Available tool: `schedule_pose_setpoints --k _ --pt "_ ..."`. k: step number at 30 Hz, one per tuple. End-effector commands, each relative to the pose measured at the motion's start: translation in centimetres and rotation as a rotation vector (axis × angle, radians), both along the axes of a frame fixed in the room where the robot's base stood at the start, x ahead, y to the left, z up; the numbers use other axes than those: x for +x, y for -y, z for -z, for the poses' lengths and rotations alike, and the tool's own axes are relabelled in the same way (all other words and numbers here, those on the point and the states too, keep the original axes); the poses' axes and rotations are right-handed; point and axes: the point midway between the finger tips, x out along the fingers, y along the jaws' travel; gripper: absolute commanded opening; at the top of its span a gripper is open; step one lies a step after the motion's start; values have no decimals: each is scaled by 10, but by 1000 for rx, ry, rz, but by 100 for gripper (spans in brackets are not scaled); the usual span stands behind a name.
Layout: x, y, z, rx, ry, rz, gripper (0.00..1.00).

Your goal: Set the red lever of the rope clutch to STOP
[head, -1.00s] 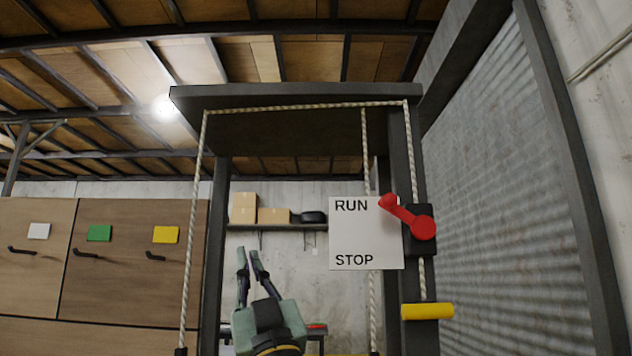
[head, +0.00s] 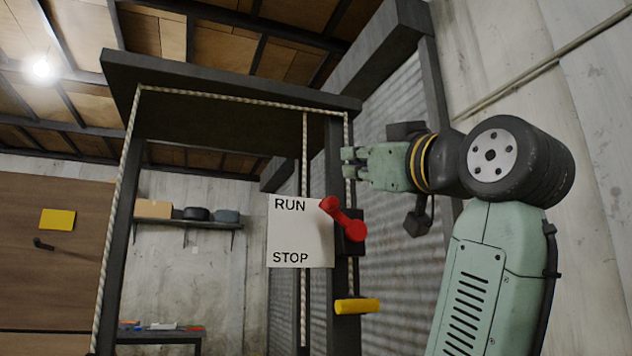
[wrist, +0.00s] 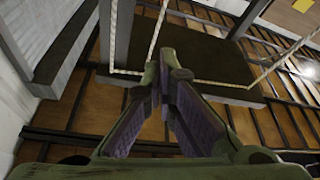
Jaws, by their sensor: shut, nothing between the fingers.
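The rope clutch (head: 343,248) is a dark block on the frame's right post, with a red lever (head: 342,218). The lever points up and left, its knob beside the word RUN on the white sign (head: 299,246). STOP is printed at the bottom of that sign. My gripper (head: 346,161) is above the lever in the head view, its fingers pointing left near the post, apart from the lever. In the wrist view, my gripper (wrist: 169,68) has its fingertips together with nothing between them. The lever is not visible in the wrist view.
Rope (head: 240,96) runs along the dark frame's top and down its sides. A yellow handle (head: 357,306) sticks out below the clutch. Corrugated metal (head: 392,260) stands behind the post. A shelf (head: 190,222) holds a box and dark items at the back.

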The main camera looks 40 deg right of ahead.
Motion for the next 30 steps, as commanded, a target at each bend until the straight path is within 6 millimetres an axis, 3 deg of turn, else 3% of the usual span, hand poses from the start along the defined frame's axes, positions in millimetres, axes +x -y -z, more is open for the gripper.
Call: schedule_pose_setpoints --k 5,17,23,30 --pt "-15 3 -3 -6 -20 10 0" --pt "-9 4 -6 -5 -20 9 0" --pt "20 8 -18 -3 -22 8 0" --pt "70 15 -35 -2 -22 7 0"
